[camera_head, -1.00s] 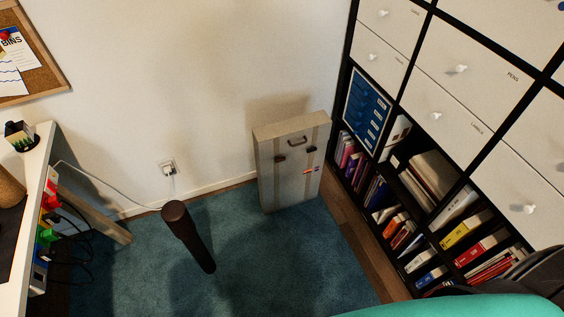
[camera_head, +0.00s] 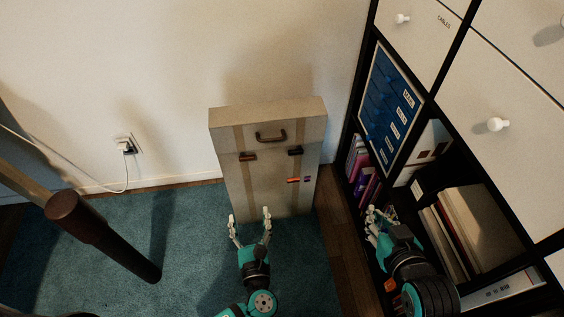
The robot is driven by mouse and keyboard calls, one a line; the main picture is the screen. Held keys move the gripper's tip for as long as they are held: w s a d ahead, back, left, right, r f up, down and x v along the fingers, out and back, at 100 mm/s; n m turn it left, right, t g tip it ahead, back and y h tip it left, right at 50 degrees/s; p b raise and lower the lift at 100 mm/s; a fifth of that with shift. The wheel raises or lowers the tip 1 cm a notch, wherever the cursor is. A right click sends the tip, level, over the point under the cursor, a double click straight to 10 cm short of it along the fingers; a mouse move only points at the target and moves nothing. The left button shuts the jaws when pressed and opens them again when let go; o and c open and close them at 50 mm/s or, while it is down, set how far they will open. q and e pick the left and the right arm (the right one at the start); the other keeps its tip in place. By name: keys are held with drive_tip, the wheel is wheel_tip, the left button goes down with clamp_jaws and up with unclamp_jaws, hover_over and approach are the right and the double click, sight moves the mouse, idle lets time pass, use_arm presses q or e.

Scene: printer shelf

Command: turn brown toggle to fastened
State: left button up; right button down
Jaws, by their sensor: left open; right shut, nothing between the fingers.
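A beige upright case (camera_head: 266,182) stands on the floor against the wall. It has a dark handle (camera_head: 271,137) near its top. The brown toggle (camera_head: 248,156) is at the left below the handle, on a tan strap. A black toggle (camera_head: 295,151) is at the right. I cannot tell from here whether the brown toggle is fastened. My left gripper (camera_head: 250,222) is open and empty, in front of the case's lower part and below the brown toggle. My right gripper (camera_head: 374,220) is shut and empty, to the right of the case by the shelf.
A black shelf with books and boxes (camera_head: 470,232) rises at the right, close to my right gripper. A brown post (camera_head: 105,240) leans at the left. A wall socket with a cord (camera_head: 126,147) is left of the case. Blue carpet (camera_head: 190,225) is clear in front.

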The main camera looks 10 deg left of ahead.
use_arm(q)
drive_tip(key=d+r, duration=0.1)
drive_tip(key=b, duration=0.2)
approach(247, 159)
drive_tip(key=w, duration=0.1)
drive_tip(key=shift+t, duration=0.3)
drive_tip(key=x, duration=0.2)
drive_tip(key=b+x, duration=0.1)
drive_tip(key=x, duration=0.4)
drive_tip(key=shift+a+f, duration=0.15)
drive_tip(key=shift+f, duration=0.2)
drive_tip(key=shift+w+a, duration=0.1)
drive_tip(key=shift+w, duration=0.15)
use_arm(e)
wheel_tip(247, 159, up, 16)
drive_tip(key=w+a+t+y, duration=0.2)
drive_tip(key=t+y, duration=0.1)
drive_tip(key=t, duration=0.6)
drive_tip(key=shift+w+f, duration=0.2)
drive_tip(key=shift+w, duration=0.05)
use_arm(q)
drive_tip(key=shift+c, duration=0.4)
use_arm(e)
drive_tip(key=shift+a, duration=0.1)
use_arm(q)
drive_tip(key=c, duration=1.1)
use_arm(e)
drive_tip(key=shift+t, duration=0.3)
